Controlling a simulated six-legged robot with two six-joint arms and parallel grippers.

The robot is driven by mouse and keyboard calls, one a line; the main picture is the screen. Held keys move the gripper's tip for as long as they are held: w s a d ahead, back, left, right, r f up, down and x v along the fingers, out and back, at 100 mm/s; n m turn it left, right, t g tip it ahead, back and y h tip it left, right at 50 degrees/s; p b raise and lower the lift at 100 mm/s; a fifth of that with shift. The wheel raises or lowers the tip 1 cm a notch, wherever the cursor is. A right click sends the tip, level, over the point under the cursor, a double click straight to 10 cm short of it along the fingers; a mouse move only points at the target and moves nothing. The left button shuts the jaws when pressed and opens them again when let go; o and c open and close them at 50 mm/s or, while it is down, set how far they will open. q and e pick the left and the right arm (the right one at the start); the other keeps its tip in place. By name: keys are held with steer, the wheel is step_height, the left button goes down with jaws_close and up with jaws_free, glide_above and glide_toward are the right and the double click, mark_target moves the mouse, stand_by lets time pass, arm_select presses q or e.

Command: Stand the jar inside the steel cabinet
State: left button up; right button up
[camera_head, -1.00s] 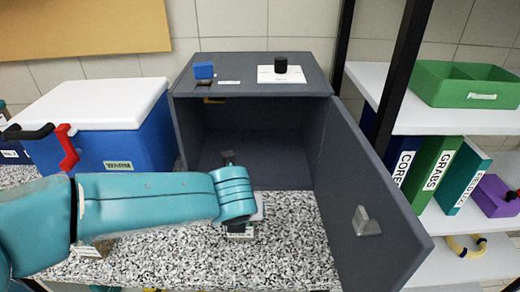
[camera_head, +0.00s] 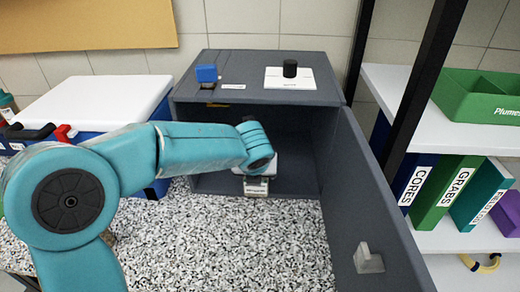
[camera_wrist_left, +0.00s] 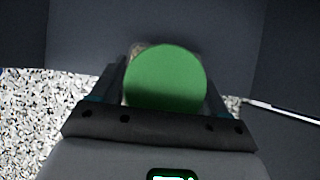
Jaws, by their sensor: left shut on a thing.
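The jar (camera_head: 256,188) shows in the head view as a small pale, labelled piece below my left gripper (camera_head: 258,172); the gripper hides most of it. In the left wrist view its round green lid (camera_wrist_left: 165,80) sits between the two dark fingers, which are shut on it. The steel cabinet (camera_head: 185,148) is dark grey, with its door (camera_head: 375,210) swung open to the right. The jar is at the cabinet's front opening, near the floor edge; I cannot tell whether it touches the floor. My right gripper is not in view.
A blue box with a white lid (camera_head: 95,95) stands left of the cabinet. Shelves with binders (camera_head: 445,190) stand right of the door. The speckled counter (camera_head: 230,245) in front is clear.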

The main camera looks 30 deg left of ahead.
arm_select(q)
steer(key=w+a, duration=0.1)
steer(key=w, duration=0.1)
steer(key=w+a+p, duration=0.1)
steer(key=w, duration=0.1)
steer(key=w+a, duration=0.1)
steer(key=w, duration=0.1)
steer(key=shift+w+r+p, duration=0.1)
steer(key=shift+r+p, duration=0.05)
steer(key=shift+p, duration=0.2)
steer(key=shift+w+a, duration=0.15)
steer(key=shift+a, duration=0.05)
steer(key=shift+d+f, duration=0.15)
steer(key=shift+f, duration=0.15)
steer(key=o, duration=1.4)
steer(key=shift+r, duration=0.35)
steer(key=v, duration=0.3)
steer(key=s+v, duration=0.1)
steer(key=v, duration=0.1)
steer(key=shift+d+f, duration=0.25)
steer(key=s+d+b, duration=0.2)
steer(key=s+d, duration=0.2)
steer(key=s, duration=0.6)
steer(key=shift+d, duration=0.35)
